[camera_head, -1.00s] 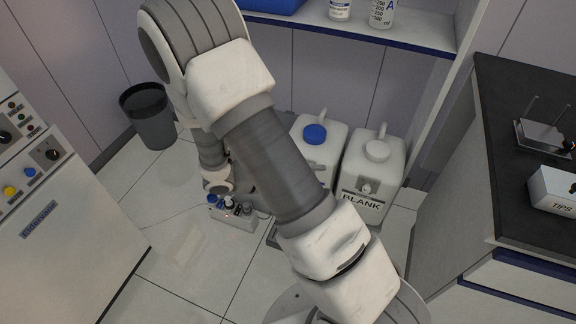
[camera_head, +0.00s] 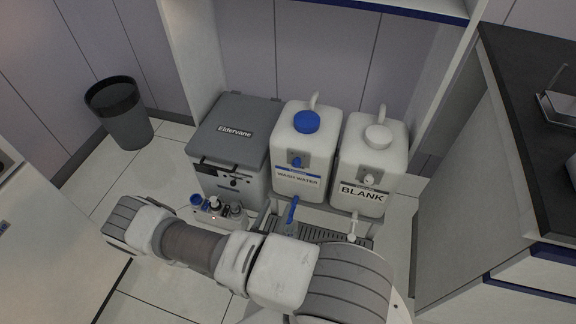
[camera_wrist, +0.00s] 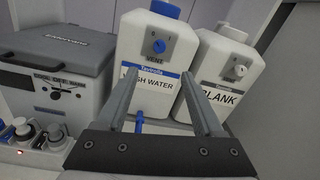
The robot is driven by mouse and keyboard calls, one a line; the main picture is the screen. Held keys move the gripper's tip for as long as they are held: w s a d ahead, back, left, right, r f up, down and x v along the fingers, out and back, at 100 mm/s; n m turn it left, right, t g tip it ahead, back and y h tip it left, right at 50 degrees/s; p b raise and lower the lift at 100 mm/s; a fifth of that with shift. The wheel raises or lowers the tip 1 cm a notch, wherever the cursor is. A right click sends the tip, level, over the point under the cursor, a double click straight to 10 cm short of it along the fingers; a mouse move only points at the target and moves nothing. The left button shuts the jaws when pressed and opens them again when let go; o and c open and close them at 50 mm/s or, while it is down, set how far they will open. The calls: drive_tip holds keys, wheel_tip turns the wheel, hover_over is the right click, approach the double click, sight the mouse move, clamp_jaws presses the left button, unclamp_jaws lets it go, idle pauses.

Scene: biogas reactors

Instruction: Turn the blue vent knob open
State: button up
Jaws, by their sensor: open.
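The blue vent knob (camera_head: 296,162) is on the upper front of the white WASH WATER container (camera_head: 284,138), on a grey plate. In the wrist view, the knob (camera_wrist: 158,46) sits above the word VENT, ahead of my gripper (camera_wrist: 161,73). My gripper is open and empty, its two fingers spread in front of the WASH WATER container, pointing at it. The knob appears slightly above and between the fingertips, and seems apart from them. In the head view my arm lies low across the front, and I cannot make out the gripper there.
The BLANK container (camera_head: 371,160) with a white knob stands close on the right. A grey Eldervane box (camera_head: 234,145) is on the left, with small bottles (camera_head: 214,207) before it. A blue tap lever (camera_head: 292,210) hangs below the WASH WATER label, above a drip grate (camera_head: 322,232).

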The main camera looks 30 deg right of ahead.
sight(295, 165)
drive_tip(key=b+x, duration=0.4)
drive_tip(key=x, duration=1.3)
drive_tip(key=shift+w+d+f, duration=0.1)
drive_tip(key=shift+w+d, duration=0.05)
clamp_jaws()
